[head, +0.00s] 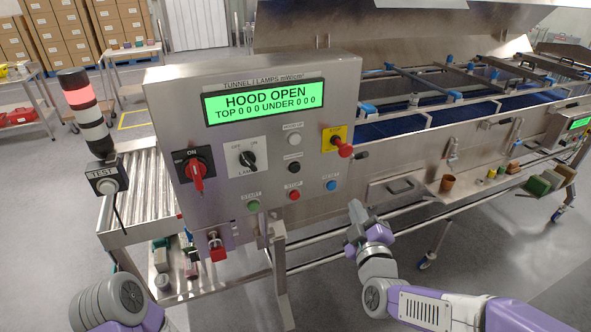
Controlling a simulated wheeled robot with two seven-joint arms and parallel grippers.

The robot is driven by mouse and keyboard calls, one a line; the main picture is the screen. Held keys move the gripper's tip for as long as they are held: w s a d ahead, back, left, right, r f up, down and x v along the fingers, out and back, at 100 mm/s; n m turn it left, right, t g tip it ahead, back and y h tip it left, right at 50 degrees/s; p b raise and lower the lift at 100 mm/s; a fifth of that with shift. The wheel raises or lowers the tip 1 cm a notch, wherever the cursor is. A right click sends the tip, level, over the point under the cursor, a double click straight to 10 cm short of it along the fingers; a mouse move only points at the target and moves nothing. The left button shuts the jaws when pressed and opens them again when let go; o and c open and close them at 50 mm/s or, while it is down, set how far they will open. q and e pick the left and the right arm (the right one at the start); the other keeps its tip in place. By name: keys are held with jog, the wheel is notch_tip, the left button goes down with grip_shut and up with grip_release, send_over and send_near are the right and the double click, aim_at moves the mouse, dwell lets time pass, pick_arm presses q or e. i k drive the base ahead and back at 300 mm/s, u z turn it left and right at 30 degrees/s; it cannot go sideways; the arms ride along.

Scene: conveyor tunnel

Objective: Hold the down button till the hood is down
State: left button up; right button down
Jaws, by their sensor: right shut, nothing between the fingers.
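The control panel (255,185) is a steel box whose green display (262,103) reads HOOD OPEN. A pale button (292,139) sits above a black button (293,167) in the middle; the small labels over both are too blurred to read surely. The steel hood (390,38) stands raised behind the conveyor. My right gripper (356,209) is shut and empty, in front of the machine, below and right of the panel's buttons and touching none. Part of my left arm shows at the bottom left; its gripper is out of view.
The panel also has a red switch (196,175), a lamp knob (248,158), a red knob on yellow (342,149), and green (253,206), red (294,195) and blue (331,185) buttons. A signal lamp (82,100) stands left. Rails run below; space before the panel is free.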

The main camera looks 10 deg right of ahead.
aim_at(294, 167)
jog(key=z, duration=3.05)
jog(key=k, duration=1.05)
jog(key=u, duration=2.35)
jog(key=i, duration=0.5)
jog(key=z, duration=0.05)
